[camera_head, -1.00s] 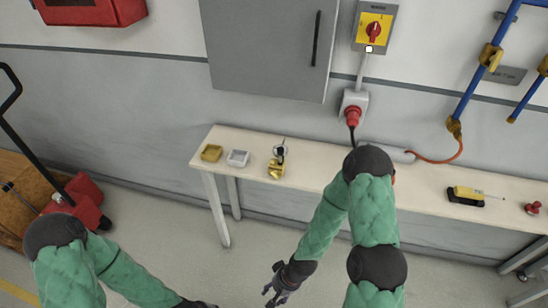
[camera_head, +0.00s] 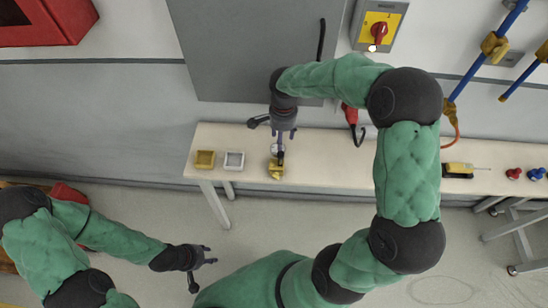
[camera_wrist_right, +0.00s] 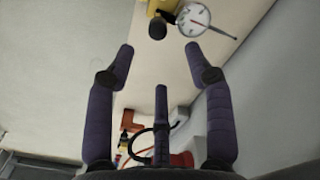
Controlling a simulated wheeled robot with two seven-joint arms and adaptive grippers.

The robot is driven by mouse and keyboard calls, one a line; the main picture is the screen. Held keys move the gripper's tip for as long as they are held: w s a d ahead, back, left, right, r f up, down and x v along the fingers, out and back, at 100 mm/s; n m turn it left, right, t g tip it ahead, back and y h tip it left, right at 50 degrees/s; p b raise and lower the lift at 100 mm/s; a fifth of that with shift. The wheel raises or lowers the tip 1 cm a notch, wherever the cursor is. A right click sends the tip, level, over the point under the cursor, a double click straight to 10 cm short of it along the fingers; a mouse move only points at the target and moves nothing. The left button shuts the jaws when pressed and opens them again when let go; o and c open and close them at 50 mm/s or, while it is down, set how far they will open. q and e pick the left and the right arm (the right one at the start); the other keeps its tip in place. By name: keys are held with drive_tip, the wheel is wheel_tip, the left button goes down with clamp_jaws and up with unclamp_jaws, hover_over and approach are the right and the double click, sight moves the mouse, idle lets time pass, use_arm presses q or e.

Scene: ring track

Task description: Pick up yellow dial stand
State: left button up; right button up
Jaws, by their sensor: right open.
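The yellow dial stand (camera_head: 276,170) stands on the bench near its left end. It has a round white dial, partly hidden in the head view by my right gripper (camera_head: 279,137). In the right wrist view the dial (camera_wrist_right: 193,19) shows at the top, beside a dark knob and part of the yellow stand (camera_wrist_right: 163,6). My right gripper (camera_wrist_right: 160,55) is open and empty, with its fingers spread; the dial lies beyond the fingertips, apart from them. My left gripper (camera_head: 207,262) is open and empty over the floor at lower left, far from the stand.
A yellow tray (camera_head: 205,160) and a white tray (camera_head: 234,161) sit left of the stand on the bench (camera_head: 335,178). A red plug (camera_head: 350,115) hangs behind. A yellow tool (camera_head: 458,170) and small knobs lie far right. The grey cabinet (camera_head: 235,50) is on the wall.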

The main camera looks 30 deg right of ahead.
sight(280, 153)
drive_tip(key=shift+d, duration=0.15)
wheel_tip(280, 153, down, 5)
drive_tip(key=shift+f+b, duration=0.1)
drive_tip(key=shift+b, duration=0.3)
drive_tip(key=shift+s+a+f+b, duration=0.1)
drive_tip(key=shift+a+f+b, duration=0.15)
drive_tip(key=shift+f, duration=1.05)
drive_tip(key=shift+s+a+f+b, duration=0.1)
drive_tip(key=shift+f+b, duration=0.1)
drive_tip(key=shift+f, duration=1.1)
clamp_jaws()
drive_tip(key=shift+w+r, duration=0.15)
